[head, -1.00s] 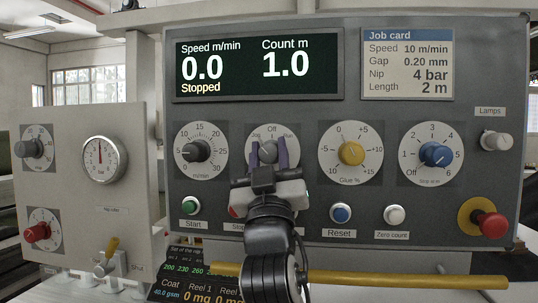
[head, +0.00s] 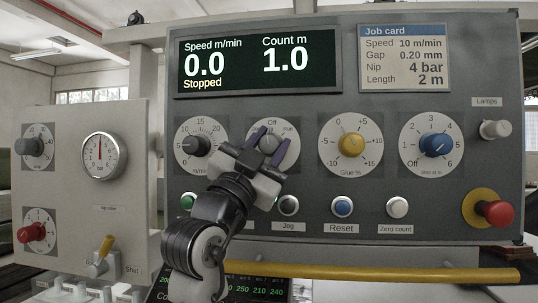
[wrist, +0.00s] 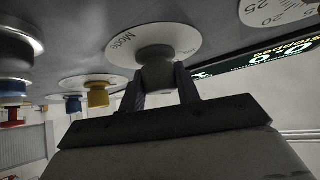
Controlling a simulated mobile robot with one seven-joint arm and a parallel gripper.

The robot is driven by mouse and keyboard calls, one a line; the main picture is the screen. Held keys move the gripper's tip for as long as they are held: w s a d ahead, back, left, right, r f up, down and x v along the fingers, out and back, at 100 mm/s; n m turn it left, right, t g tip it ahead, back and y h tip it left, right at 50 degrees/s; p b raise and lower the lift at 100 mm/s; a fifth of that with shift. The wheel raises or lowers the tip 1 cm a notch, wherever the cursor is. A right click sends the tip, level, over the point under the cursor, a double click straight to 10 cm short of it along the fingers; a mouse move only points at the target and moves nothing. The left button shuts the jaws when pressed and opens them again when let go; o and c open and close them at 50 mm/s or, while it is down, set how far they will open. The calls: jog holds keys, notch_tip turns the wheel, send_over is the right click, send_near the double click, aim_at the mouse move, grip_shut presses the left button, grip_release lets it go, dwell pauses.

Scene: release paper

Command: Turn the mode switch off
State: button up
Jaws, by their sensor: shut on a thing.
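The mode switch is a grey knob (head: 268,145) on a round white dial with "Off" at its top and "Run" at its upper right. The knob also shows in the wrist view (wrist: 158,73), in front of the dial marked "Mode". My gripper (head: 275,137) is shut on the knob, with one purple finger on each side. In the head view it comes from the lower left and is rolled over, so its fingers slant to the upper right. It covers the dial's lower left. The knob's pointer is too hidden to read.
The speed knob (head: 196,146) is close on the left and the yellow glue knob (head: 351,144) on the right. Push buttons, among them Jog (head: 289,205), line the panel below. A yellow bar (head: 400,274) runs along the front. The display (head: 258,62) reads "Stopped".

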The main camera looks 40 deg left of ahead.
jog(key=shift+m+h, duration=0.9)
jog(key=shift+m, duration=0.2)
jog(key=o, duration=1)
jog(key=shift+b+v, duration=3)
jog(key=shift+v, duration=3.95)
jog(key=shift+s+d+r, duration=0.1)
jog(key=shift+s+r, duration=0.05)
jog(key=shift+r, duration=0.1)
jog(key=shift+y, duration=0.3)
